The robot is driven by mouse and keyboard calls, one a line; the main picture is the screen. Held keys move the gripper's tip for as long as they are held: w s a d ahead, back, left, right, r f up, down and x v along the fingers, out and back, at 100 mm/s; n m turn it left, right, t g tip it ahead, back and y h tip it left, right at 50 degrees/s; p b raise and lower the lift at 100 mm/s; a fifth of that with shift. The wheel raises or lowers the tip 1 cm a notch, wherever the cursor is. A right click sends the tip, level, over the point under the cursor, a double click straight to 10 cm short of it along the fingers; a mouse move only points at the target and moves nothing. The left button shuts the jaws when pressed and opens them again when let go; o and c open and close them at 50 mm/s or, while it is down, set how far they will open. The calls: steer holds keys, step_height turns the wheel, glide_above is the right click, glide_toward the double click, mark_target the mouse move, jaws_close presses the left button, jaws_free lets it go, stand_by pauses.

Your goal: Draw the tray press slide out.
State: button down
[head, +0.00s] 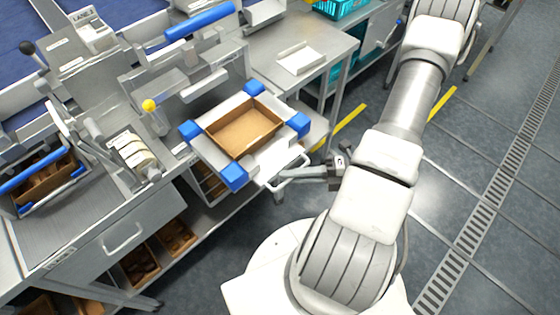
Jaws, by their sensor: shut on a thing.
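The tray press slide (273,162) is a pale plate with blue corner blocks, in the middle of the head view. It stands out from the front of the press toward my arm. An open brown cardboard tray (243,129) sits between the blue corners. A bar handle (288,182) is on the slide's near right edge. My gripper (312,177) is at this handle, shut on it; the fingertips are small and hard to make out. The press (190,80) with its blue-gripped lever (200,21) stands behind the slide.
A steel side table (325,48) holding a pale flat tray (300,57) stands right of the press. A drawer bench (100,235) with cardboard trays (140,268) on its lower shelf is at the left. Open floor (480,130) with a drain grate (500,165) lies right.

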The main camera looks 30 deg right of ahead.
steer(key=shift+s+d, duration=0.2)
steer(key=shift+s, duration=0.25)
steer(key=c, duration=0.9)
jaws_free()
steer(key=v, duration=1.7)
steer(key=shift+s, duration=0.15)
steer(key=shift+d+r, duration=0.1)
steer(key=shift+d, duration=0.05)
